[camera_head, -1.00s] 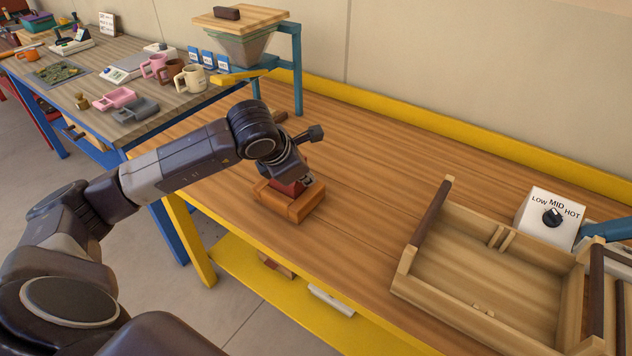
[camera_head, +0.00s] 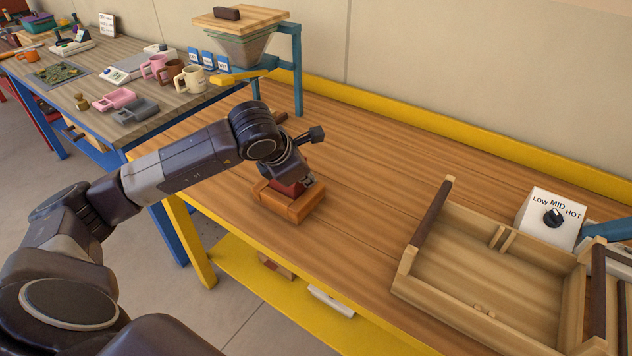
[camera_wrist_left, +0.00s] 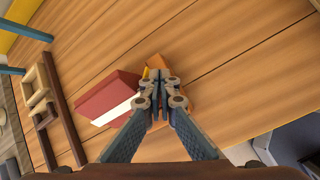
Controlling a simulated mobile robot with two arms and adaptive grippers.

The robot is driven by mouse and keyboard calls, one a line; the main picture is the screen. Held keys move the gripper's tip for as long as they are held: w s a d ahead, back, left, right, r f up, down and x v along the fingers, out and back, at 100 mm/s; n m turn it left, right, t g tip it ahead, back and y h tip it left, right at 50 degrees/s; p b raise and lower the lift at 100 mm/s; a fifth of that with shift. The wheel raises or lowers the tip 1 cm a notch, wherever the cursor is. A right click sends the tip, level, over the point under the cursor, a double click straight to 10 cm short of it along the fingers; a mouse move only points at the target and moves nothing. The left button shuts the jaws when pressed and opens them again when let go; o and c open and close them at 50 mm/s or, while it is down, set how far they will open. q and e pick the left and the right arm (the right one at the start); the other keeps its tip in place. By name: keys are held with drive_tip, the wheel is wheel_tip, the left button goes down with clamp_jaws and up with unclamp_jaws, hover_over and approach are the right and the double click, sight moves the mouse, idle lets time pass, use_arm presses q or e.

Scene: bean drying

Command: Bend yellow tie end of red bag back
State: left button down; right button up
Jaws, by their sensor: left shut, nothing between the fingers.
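The red bag (camera_head: 288,187) is at an orange-brown wooden block (camera_head: 300,209) on the long wooden bench, partly hidden by my left gripper (camera_head: 305,181). In the left wrist view the red bag (camera_wrist_left: 108,93) has a white strip along one side. My left gripper (camera_wrist_left: 159,92) is shut and empty there, its fingertips beside the bag and over an orange-yellow piece (camera_wrist_left: 155,64). I cannot tell whether they touch it, or make out the yellow tie end apart from the orange piece. My right gripper is not in view.
A wooden tray (camera_head: 408,258) and a white LOW-MID-HOT dial box (camera_head: 537,213) stand at the right. A hopper on a blue stand (camera_head: 298,70) is behind. Mugs (camera_head: 190,79) are on the left table. The bench middle is clear.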

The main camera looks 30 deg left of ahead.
use_arm(q)
drive_tip(key=shift+b+x, duration=1.55)
drive_tip(key=shift+x, duration=0.35)
idle(1.8)
drive_tip(key=shift+r, duration=0.1)
drive_tip(key=shift+p+v, duration=0.7)
drive_tip(key=shift+v, duration=1.55)
drive_tip(key=shift+s+r, duration=0.15)
